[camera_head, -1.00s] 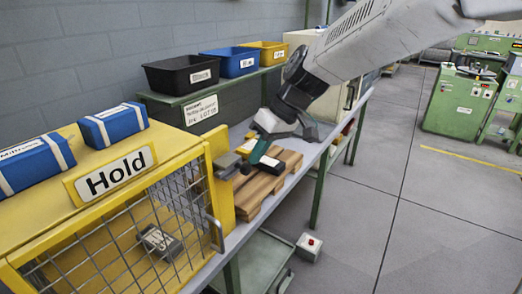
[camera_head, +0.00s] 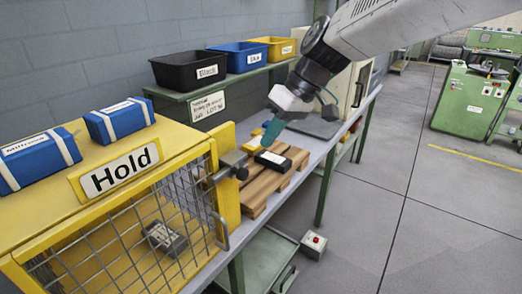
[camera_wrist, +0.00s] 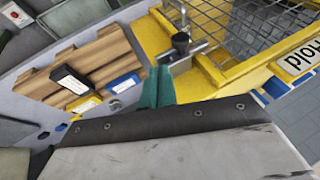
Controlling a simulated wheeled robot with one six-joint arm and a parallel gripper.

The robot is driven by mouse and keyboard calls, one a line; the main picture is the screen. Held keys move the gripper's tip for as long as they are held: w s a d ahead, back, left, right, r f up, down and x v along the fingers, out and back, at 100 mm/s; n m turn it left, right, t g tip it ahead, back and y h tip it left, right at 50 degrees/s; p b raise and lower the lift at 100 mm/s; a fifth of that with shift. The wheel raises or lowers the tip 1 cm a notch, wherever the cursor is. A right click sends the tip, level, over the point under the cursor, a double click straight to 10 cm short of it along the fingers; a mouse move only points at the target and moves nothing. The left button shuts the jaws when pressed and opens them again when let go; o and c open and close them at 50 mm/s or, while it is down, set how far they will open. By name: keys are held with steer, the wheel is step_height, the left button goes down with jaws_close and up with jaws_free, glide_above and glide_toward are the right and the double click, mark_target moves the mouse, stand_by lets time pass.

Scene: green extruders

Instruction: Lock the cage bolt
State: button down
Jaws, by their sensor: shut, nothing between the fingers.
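The yellow cage (camera_head: 150,185) with a wire mesh door stands at left, marked "Hold". Its grey metal bolt (camera_head: 232,160) with a black knob (camera_head: 241,173) sits at the cage's right front post. In the wrist view the bolt rod (camera_wrist: 196,48) and upright knob (camera_wrist: 180,38) lie just beyond my fingers. I cannot tell how far the rod reaches into its catch. My gripper (camera_head: 267,143) has teal fingers, shut and empty, above and right of the bolt, apart from it in the head view. The fingers also show in the wrist view (camera_wrist: 158,72).
A wooden pallet (camera_head: 258,190) on the bench beside the cage bears a black labelled item (camera_head: 271,160). A blue item (camera_wrist: 124,83) also lies there. A door handle (camera_head: 221,232) sticks out in front. Bins, including a black one (camera_head: 188,70), stand on a rear shelf.

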steer(key=v, duration=0.7)
steer(key=shift+d, duration=0.3)
steer(key=shift+w+r+m, duration=0.1)
steer(key=shift+m, duration=0.2)
steer(key=s+d+f+m+h, duration=0.3)
steer(key=s+d, duration=0.6)
steer(key=s, duration=0.3)
steer(key=s+d+f+m+t+h, duration=0.1)
steer(key=s+d+f+m+h, duration=0.1)
steer(key=s+d+f+m, duration=0.4)
steer(key=s+d, duration=0.4)
steer(key=s, duration=0.2)
steer(key=shift+s+f+h, duration=0.25)
steer(key=shift+s+h, duration=0.05)
steer(key=shift+h, duration=0.1)
